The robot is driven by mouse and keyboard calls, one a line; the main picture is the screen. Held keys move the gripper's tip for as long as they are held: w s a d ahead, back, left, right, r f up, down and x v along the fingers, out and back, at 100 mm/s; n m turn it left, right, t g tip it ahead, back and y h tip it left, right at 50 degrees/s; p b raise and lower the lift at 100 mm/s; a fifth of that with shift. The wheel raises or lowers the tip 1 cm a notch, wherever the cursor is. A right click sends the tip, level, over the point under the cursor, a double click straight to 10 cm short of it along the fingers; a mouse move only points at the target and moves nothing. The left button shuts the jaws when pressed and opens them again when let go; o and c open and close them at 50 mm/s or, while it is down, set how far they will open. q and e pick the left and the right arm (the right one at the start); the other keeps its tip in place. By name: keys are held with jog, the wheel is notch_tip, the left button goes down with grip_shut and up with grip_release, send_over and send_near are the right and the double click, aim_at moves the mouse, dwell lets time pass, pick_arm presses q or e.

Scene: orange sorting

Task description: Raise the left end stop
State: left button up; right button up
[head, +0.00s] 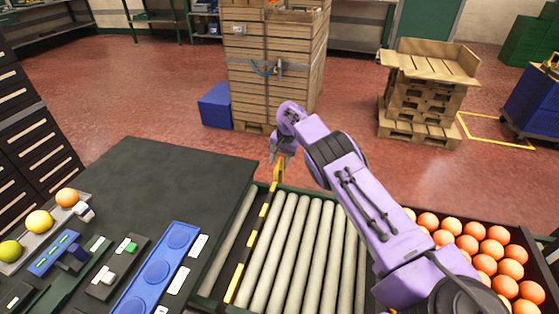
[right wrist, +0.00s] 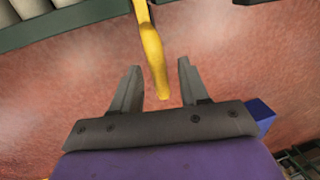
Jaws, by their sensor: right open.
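A yellow-and-black striped bar (head: 257,236), which looks like the left end stop, runs along the left side of the roller conveyor (head: 300,250). Its plain yellow far end (head: 279,168) juts past the conveyor's far edge. My right gripper (head: 280,158) is at that far end with its fingers open. In the right wrist view the yellow end (right wrist: 153,62) reaches between the two open fingers of my gripper (right wrist: 159,88), with a gap on each side. Whether the bar is raised at all is hard to tell. My left gripper is not in view.
A crate of oranges (head: 480,250) stands right of the rollers, partly behind my right arm. A dark table (head: 170,165) on the left bears a blue tray (head: 158,270) and a rack with fruit (head: 40,222). Open red floor lies beyond the conveyor, before a wooden crate (head: 275,60).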

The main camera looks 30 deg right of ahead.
jog(key=shift+s+r, duration=0.2)
jog(key=shift+r, duration=0.05)
jog(key=shift+s+r, duration=0.1)
jog(key=shift+r, duration=0.05)
jog(key=c, duration=0.4)
grip_shut()
notch_tip(320, 180, up, 8)
jog(key=p, duration=0.4)
jog(key=shift+f+p, duration=0.2)
jog(key=shift+p, duration=0.15)
jog(key=shift+w+f, duration=0.1)
jog(key=shift+w, duration=0.1)
jog(key=shift+o, duration=2)
grip_release()
